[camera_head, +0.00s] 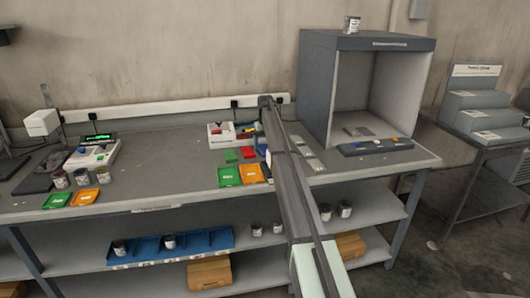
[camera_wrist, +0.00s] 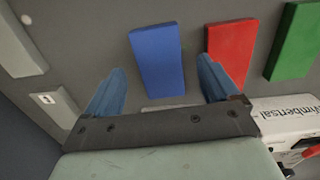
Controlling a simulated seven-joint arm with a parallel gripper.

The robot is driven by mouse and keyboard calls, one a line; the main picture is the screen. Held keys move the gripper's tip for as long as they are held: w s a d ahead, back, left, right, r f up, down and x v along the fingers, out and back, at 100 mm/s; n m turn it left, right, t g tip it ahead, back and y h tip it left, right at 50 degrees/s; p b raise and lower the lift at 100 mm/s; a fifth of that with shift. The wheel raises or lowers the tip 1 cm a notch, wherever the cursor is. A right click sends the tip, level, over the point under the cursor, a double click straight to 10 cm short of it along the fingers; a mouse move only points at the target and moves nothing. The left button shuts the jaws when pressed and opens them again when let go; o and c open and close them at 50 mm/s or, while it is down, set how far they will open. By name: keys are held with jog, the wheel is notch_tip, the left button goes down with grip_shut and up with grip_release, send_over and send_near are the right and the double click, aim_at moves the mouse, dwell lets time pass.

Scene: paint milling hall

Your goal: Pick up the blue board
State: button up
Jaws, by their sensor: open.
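The blue board (camera_wrist: 157,58) is a flat rectangular block lying on the grey bench top in the wrist view. My gripper (camera_wrist: 161,68) is open, with one blue finger to each side of the board in the picture and a visible gap on both sides. The fingers do not appear to touch it. How far they are above the bench I cannot tell.
The red board (camera_wrist: 232,48) lies close beside my right-hand finger, and the green board (camera_wrist: 293,42) is farther right. A white device (camera_wrist: 287,118) sits at lower right. Grey plates (camera_wrist: 18,45) lie at left. In the head view, orange (camera_head: 251,174) and green (camera_head: 229,176) trays stand near the front edge.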

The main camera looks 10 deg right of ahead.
notch_tip(320, 180, down, 2)
jog(key=shift+f, duration=0.2)
jog(key=c, duration=1.2)
jog(key=shift+o, duration=0.2)
jog(key=shift+r, duration=0.1)
